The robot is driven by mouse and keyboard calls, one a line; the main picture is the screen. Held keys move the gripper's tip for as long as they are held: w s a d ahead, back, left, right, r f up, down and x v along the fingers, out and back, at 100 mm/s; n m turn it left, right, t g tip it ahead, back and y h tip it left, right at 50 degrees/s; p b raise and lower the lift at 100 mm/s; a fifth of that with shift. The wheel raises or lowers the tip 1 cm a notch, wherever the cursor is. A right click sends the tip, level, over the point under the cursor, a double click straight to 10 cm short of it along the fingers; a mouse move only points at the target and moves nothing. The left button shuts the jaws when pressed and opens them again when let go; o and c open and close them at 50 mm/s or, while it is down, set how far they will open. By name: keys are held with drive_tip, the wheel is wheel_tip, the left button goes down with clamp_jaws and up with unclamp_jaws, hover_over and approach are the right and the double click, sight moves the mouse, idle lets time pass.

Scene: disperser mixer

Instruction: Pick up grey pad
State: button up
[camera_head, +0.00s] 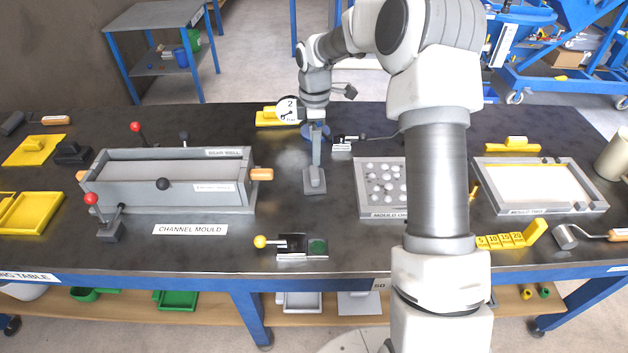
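A grey piece with a flat foot and an upright stem (314,182) stands on the dark table near the middle; it is the likeliest grey pad, but I cannot be sure. My gripper (316,132) is above and behind the foot, around the height of the stem's top. The stem and the gripper overlap in the picture, so I cannot tell whether they touch. The fingers are too small and overlapped to show whether they are open or shut.
A channel mould (170,207) stands at left, with a red-knobbed clamp (110,232) in front. A round dial (288,110) is beside my gripper. A yellow-knobbed device (300,246) lies at the front. Mould trays (598,205) are at right. My arm hides part of the table.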

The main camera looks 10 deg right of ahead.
sight(314, 172)
drive_tip(key=f, duration=0.9)
drive_tip(key=shift+w+f+b, duration=0.2)
drive_tip(key=shift+b, duration=0.2)
drive_tip(key=c, duration=1.2)
drive_tip(key=shift+c, duration=0.2)
drive_tip(key=shift+r, duration=0.15)
wheel_tip(314, 172, up, 4)
drive_tip(key=shift+r+p, duration=0.15)
drive_tip(key=shift+p, duration=0.15)
drive_tip(key=s+d+r, duration=0.1)
drive_tip(key=d+r, duration=0.5)
drive_tip(key=d, duration=0.5)
drive_tip(key=shift+s+d+r+p, duration=0.25)
drive_tip(key=shift+s+d+p, duration=0.05)
drive_tip(key=shift+s+p, duration=0.1)
